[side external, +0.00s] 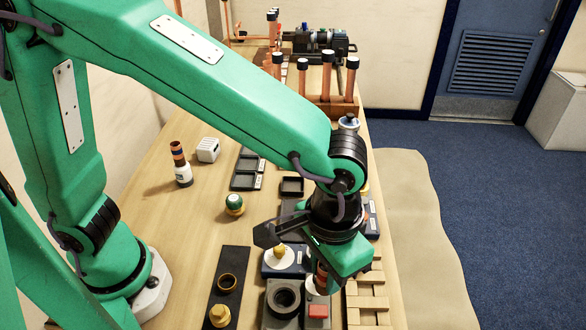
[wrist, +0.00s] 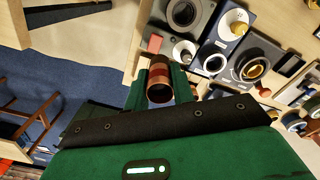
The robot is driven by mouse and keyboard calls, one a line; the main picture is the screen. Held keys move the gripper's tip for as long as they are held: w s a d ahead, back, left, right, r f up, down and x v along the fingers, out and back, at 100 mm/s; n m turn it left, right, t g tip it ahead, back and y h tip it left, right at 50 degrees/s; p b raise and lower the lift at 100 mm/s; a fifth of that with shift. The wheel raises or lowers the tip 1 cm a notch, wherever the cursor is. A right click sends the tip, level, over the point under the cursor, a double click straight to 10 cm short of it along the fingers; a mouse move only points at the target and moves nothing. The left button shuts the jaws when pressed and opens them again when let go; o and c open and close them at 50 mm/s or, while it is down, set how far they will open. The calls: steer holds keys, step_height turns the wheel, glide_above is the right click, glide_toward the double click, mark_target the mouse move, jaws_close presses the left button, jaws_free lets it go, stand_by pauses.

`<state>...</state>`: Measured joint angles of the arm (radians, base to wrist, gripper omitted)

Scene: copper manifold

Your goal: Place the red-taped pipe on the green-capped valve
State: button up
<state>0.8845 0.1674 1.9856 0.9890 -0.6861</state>
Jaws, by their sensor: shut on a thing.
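The red-taped pipe (wrist: 160,70) is a short copper tube with a red band, held between my gripper's green fingers in the wrist view. Its open end faces the camera. In the side view the pipe (side external: 321,275) shows partly below my gripper (side external: 328,262), just above a white round fitting (side external: 316,290); I cannot tell whether they touch. My gripper is shut on the pipe. A round green-topped valve (side external: 235,203) with a brass-coloured lower part stands on the table to the left, apart from my gripper. The wrist view does not clearly show it.
A dark ring block (side external: 284,300) and a red block (side external: 318,311) lie close to my gripper. A wooden slatted rack (side external: 367,300) stands right. Upright copper pipes (side external: 327,78) stand behind.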

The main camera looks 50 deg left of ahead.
steer(key=a+r+n, duration=0.2)
steer(key=a+n, duration=1.1)
steer(key=a, duration=0.9)
steer(key=shift+a+r+n, duration=0.3)
steer(key=shift+a+r, duration=0.05)
steer(key=shift+s, duration=0.1)
glide_above(234, 198)
step_height(234, 198, down, 7)
steer(key=shift+a, duration=0.1)
steer(key=shift+f, duration=0.1)
steer(key=shift+f, duration=1.9)
steer(key=shift+f, duration=0.15)
